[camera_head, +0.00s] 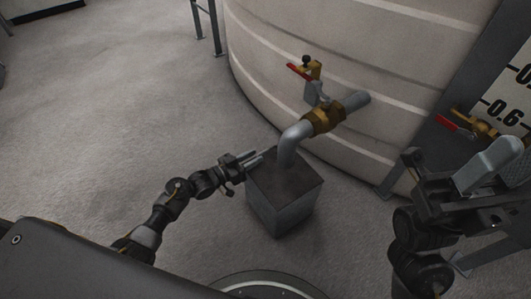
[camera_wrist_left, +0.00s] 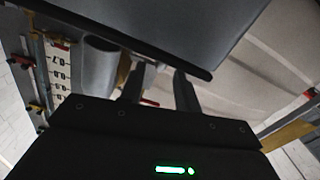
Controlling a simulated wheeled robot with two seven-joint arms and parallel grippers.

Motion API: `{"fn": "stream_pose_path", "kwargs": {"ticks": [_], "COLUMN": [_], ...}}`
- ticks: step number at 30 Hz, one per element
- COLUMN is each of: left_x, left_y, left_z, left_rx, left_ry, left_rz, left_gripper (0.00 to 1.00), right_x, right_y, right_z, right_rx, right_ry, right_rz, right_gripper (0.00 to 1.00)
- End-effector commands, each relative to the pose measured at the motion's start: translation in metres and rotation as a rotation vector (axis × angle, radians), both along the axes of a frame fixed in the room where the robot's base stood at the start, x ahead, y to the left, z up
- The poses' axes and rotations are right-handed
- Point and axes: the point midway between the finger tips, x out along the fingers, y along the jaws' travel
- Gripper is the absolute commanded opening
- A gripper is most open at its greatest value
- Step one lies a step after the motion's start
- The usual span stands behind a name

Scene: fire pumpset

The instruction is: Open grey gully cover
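The grey gully is a square box (camera_head: 280,215) on the floor with a dark flat cover (camera_head: 287,186) on top. The cover looks level in the head view. A grey pipe bends down to its far edge. My left gripper (camera_head: 257,158) is at the left far corner of the box, close to the cover's edge. In the left wrist view its two fingers (camera_wrist_left: 160,86) stand apart with nothing seen gripped between them. A large dark slab (camera_wrist_left: 190,30), apparently the cover, lies just beyond the fingertips; contact cannot be told. My right gripper (camera_head: 430,170) is at the right, its fingers unclear.
A big cream tank (camera_head: 330,90) stands behind the box. Another red-handled valve (camera_head: 480,124) is at the right. The floor to the left is clear.

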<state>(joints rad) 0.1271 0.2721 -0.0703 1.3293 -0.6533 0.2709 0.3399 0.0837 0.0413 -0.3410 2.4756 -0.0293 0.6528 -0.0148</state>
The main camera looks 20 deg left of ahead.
Motion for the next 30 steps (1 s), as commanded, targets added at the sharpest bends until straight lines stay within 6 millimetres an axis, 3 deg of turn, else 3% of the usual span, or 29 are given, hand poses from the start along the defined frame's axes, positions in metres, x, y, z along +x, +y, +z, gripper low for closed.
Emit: {"fn": "stream_pose_path", "kwargs": {"ticks": [9, 21, 30], "left_x": [0.037, 0.043, 0.043], "left_y": [-0.031, -0.036, -0.036], "left_z": [-0.002, 0.0, 0.0], "left_rx": [-0.001, 0.0, 0.0], "left_ry": [-0.002, 0.0, 0.0], "left_rz": [0.0, 0.0, -0.001], "left_gripper": [0.32, 0.32, 0.0], "right_x": [-0.007, -0.008, -0.008], "right_y": [0.01, 0.012, 0.012], "right_z": [0.004, 0.007, 0.007], "right_rx": [-0.009, -0.013, -0.013], "right_ry": [-0.063, -0.073, -0.073], "right_rz": [0.037, 0.044, 0.043], "right_gripper": [0.36, 0.36, 0.36]}}
